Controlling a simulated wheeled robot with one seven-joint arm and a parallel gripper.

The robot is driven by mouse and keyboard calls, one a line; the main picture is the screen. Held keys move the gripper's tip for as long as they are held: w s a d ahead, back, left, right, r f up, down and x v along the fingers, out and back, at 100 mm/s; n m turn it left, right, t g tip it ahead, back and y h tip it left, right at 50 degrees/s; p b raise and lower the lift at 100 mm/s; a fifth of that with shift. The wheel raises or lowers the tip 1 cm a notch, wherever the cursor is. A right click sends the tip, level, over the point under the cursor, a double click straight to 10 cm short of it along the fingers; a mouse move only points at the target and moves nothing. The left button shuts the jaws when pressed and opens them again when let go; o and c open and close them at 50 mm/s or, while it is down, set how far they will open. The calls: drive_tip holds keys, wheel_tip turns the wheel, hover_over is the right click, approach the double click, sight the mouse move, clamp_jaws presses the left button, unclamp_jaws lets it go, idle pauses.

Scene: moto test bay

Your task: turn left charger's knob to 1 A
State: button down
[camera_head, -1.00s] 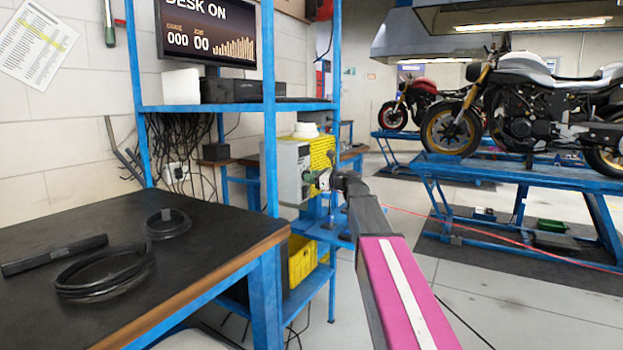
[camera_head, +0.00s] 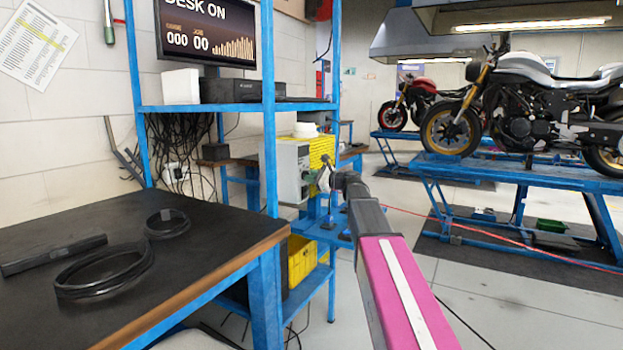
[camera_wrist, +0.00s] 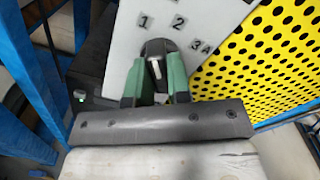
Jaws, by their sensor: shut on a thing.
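The charger (camera_head: 293,168) has a pale front and a yellow perforated side, and stands on the blue rack in the head view. In the wrist view its white front panel (camera_wrist: 120,62) carries the marks 1, 2 and 3 A. The dark knob (camera_wrist: 156,48) is below the marks, with a white pointer line on it. My gripper (camera_wrist: 157,75) has its green fingers shut on the knob, one on each side. Which mark the pointer lines up with is hard to tell. In the head view, my gripper (camera_head: 318,180) is at the charger's front, small and partly hidden.
A dark workbench (camera_head: 215,240) with coiled cables (camera_head: 105,272) stands at the left. Blue rack posts (camera_head: 270,110) stand close beside the charger. A yellow crate (camera_head: 301,258) sits below. Motorcycles on blue lifts (camera_head: 500,180) stand at the right. Floor between is mostly clear.

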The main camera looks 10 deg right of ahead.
drive_tip(key=shift+w+a+n, duration=0.1)
drive_tip(key=shift+n, duration=0.7)
drive_tip(key=c, duration=1.1)
unclamp_jaws()
drive_tip(key=shift+o, duration=0.2)
drive_tip(key=shift+a+f, duration=0.1)
drive_tip(key=v, duration=1.1)
